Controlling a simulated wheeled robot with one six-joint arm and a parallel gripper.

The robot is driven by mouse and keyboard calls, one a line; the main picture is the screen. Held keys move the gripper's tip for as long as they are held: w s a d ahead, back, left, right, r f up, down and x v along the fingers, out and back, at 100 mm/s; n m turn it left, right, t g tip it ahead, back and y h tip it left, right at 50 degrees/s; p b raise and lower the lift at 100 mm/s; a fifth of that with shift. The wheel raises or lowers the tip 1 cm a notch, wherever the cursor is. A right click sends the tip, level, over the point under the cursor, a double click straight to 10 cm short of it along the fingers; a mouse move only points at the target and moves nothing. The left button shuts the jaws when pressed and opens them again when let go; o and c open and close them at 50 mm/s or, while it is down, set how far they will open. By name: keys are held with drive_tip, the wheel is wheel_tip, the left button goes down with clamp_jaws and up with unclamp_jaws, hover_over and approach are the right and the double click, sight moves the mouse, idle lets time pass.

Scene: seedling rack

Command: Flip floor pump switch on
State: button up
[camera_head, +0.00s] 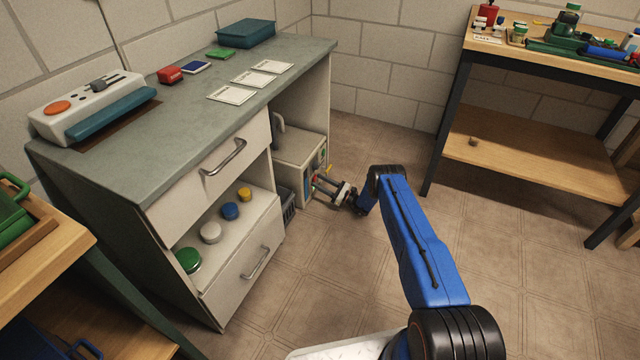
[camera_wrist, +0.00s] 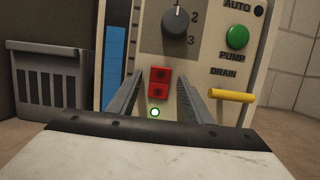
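The floor pump unit (camera_head: 299,150) is a pale box on the floor beneath the right end of the counter. In the wrist view its front panel (camera_wrist: 206,62) faces me. A dark dial, a green button and a yellow handle labelled drain are also on the panel. My gripper (camera_wrist: 160,78) is open, its fingers to the left and right of the switch. I cannot tell whether they touch the panel. My gripper (camera_head: 322,182) shows low before the unit in the head view.
The counter's cabinet (camera_head: 238,255) stands left of the pump, with a grey basket (camera_wrist: 50,80) between. A table with a low shelf (camera_head: 530,160) stands at the right. The tiled floor (camera_head: 325,270) between them is clear apart from my arm.

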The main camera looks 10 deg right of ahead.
drive_tip(key=v, duration=0.7)
drive_tip(key=shift+s+d+f, duration=0.1)
drive_tip(key=shift+d, duration=0.05)
idle(0.5)
